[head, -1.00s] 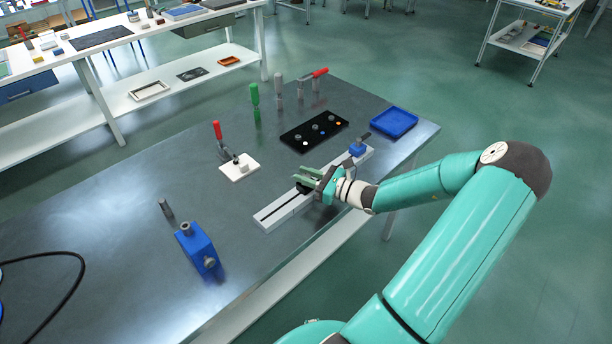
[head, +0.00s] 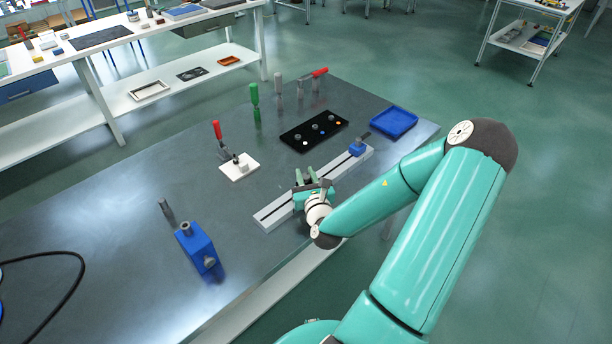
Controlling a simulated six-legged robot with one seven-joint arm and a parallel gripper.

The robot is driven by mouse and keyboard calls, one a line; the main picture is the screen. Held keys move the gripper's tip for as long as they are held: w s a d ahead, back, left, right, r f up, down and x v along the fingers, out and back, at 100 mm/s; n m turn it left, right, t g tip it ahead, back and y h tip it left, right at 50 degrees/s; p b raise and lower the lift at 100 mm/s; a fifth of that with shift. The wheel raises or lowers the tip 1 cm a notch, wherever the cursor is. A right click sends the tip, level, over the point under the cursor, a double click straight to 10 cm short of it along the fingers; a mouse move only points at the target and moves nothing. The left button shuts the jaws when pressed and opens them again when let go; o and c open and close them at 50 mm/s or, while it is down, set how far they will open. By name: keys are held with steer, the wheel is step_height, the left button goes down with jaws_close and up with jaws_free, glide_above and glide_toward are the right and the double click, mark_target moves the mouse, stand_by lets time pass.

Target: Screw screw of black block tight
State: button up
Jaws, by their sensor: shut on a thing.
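The white rail with a dark slot (head: 273,214) lies along the table's right side. The black block sits on the rail's middle part and is mostly hidden by my gripper; its screw cannot be made out. My gripper (head: 306,176) is at the block, low over the rail, with its green fingers pointing away from me. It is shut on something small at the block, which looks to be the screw. A blue block (head: 357,149) with a dark lever sits at the rail's far end.
A black plate with several small round parts (head: 299,142) and a blue tray (head: 394,123) lie behind the rail. A white-based clamp with a red handle (head: 239,168) stands left of it. A blue fixture (head: 201,251) stands at the front left. Upright green and red-handled tools stand farther back.

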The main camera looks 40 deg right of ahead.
steer(key=shift+d+m+g+h, duration=0.1)
steer(key=shift+m+g+h, duration=0.3)
steer(key=shift+m+h, duration=0.3)
steer(key=shift+r+h, duration=0.1)
steer(key=shift+h, duration=0.2)
steer(key=o, duration=0.9)
steer(key=shift+d, duration=0.1)
steer(key=shift+o, duration=0.2)
